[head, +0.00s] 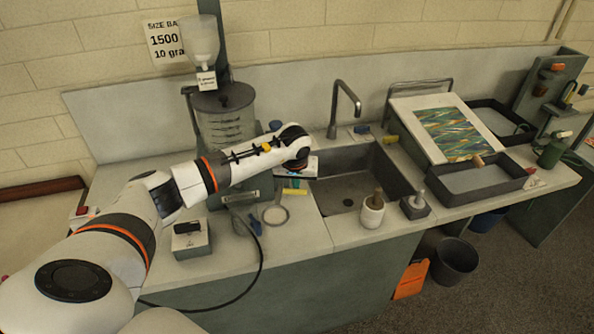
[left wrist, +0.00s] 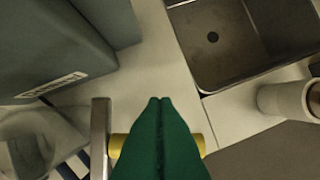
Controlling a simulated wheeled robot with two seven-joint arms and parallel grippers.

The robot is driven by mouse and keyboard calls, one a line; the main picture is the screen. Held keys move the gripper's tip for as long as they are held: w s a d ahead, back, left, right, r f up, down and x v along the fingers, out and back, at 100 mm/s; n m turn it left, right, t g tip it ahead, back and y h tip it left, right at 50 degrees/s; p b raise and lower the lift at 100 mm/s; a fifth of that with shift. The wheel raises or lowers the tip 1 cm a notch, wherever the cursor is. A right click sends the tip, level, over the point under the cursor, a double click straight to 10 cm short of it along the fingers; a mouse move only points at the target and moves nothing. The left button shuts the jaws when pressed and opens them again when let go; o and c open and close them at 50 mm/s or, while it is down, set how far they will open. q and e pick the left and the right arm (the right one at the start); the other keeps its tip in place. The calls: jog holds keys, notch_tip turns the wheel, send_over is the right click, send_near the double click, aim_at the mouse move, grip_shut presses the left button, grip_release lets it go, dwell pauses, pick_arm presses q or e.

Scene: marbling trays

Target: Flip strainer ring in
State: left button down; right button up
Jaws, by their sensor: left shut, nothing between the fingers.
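A pale round ring (head: 275,215), which looks like the strainer ring, is at the counter's front, below the tank and left of the sink. A small yellow piece (head: 294,191) shows just behind it; I cannot tell whether they are joined. My left gripper (head: 294,182) points down over this spot, its green fingertips just above the yellow piece. In the left wrist view the green fingers (left wrist: 158,100) are shut and empty, covering the middle of a yellow bar (left wrist: 117,145). A grey metal bar (left wrist: 100,135) stands at the yellow bar's left end. My right gripper is not in view.
A tank (head: 225,120) stands behind my left arm. The sink (head: 345,185) is just right of the gripper. A cream pot (head: 372,212) and a dark block (head: 415,206) stand at its front edge. A small box (head: 190,240) is at the left.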

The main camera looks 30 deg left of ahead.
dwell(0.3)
pick_arm(q)
jog(key=shift+s, duration=0.1)
jog(key=shift+s+m+b, duration=0.15)
jog(key=shift+m+b, duration=0.25)
jog(key=shift+b, duration=0.1)
